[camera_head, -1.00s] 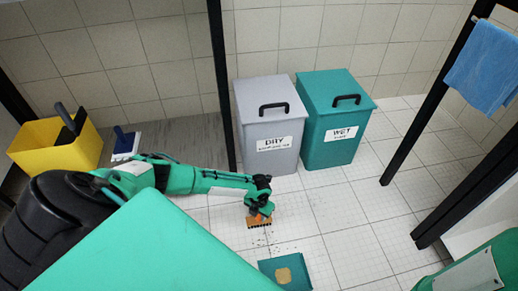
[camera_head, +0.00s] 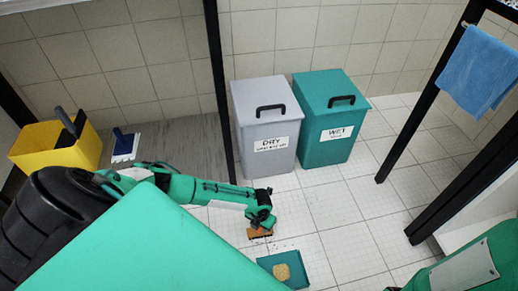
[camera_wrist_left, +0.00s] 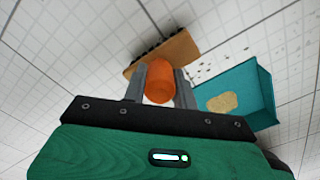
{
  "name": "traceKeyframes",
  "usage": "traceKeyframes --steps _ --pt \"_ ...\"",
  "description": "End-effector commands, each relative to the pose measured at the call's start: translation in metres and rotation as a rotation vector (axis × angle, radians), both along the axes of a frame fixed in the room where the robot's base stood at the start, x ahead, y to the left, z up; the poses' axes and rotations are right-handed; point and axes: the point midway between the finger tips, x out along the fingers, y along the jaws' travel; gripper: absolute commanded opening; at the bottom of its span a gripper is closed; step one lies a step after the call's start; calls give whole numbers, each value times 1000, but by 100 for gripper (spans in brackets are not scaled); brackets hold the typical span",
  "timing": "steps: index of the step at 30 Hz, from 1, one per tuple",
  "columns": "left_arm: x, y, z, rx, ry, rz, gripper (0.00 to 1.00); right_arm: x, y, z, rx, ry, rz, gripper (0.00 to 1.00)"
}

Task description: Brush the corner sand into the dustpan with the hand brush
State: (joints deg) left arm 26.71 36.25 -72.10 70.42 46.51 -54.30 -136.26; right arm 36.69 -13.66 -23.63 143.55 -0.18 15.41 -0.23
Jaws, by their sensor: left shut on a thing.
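My left gripper (camera_head: 263,224) is shut on the orange handle of the hand brush (camera_head: 260,233), just above the floor. In the left wrist view the brush (camera_wrist_left: 162,57) shows its brown head with dark bristles beyond the fingers (camera_wrist_left: 160,85). The teal dustpan (camera_head: 298,275) lies on the floor in front of the brush, and it also shows right of the fingers in the left wrist view (camera_wrist_left: 258,80). A tan patch of sand (camera_head: 282,271) is in the dustpan. Dark specks (camera_wrist_left: 208,66) lie on the tiles between brush and dustpan. My right gripper is not in view.
A grey DRY bin (camera_head: 265,125) and a teal WET bin (camera_head: 330,118) stand at the back wall. A yellow bucket (camera_head: 50,150) and a blue-handled tool (camera_head: 124,145) are at left. Black posts flank the bins. A blue towel (camera_head: 482,70) hangs at right.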

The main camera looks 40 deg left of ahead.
Motion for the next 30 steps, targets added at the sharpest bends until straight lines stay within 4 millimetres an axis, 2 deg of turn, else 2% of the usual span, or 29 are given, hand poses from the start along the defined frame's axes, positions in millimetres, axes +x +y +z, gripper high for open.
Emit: traceKeyframes --steps 13,30 --pt "-4 -6 1 -1 0 -2 8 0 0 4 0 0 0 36" --pt "-37 -43 2 -2 0 -2 8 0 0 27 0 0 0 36"
